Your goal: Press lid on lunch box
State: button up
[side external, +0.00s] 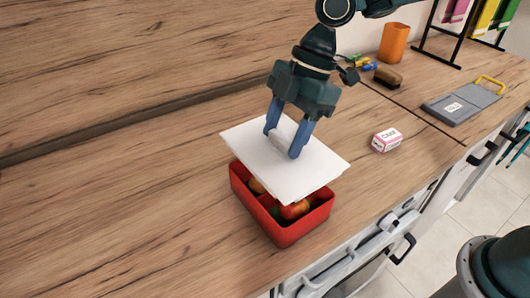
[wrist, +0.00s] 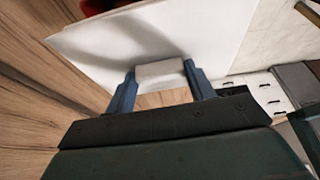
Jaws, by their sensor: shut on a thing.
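The red lunch box (side external: 285,236) stands on the wooden counter in the side view, with round red and orange food and something green inside. The white lid (side external: 260,165) is above it, tilted and turned relative to the box, leaving the near part of the box open. Whether the lid touches the rim at the back cannot be told. My gripper (side external: 283,144) is over the lid with its blue fingers shut on the lid's raised handle. In the wrist view the lid (wrist: 110,42) fills the top, and the handle (wrist: 160,70) sits between both fingers. A little red shows at the top edge.
A small white and pink carton (side external: 386,140) lies right of the box. Further back are a grey board with a yellow handle (side external: 462,104), a brown brush (side external: 388,76) and an orange cup (side external: 394,43). Counter left of the box is clear; the front edge is close.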

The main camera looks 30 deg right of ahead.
jog(key=shift+f, duration=3.15)
jog(key=shift+f, duration=0.65)
dwell(1.3)
jog(key=o, duration=1.5)
jog(key=shift+r, duration=0.15)
jog(key=shift+r, duration=3.35)
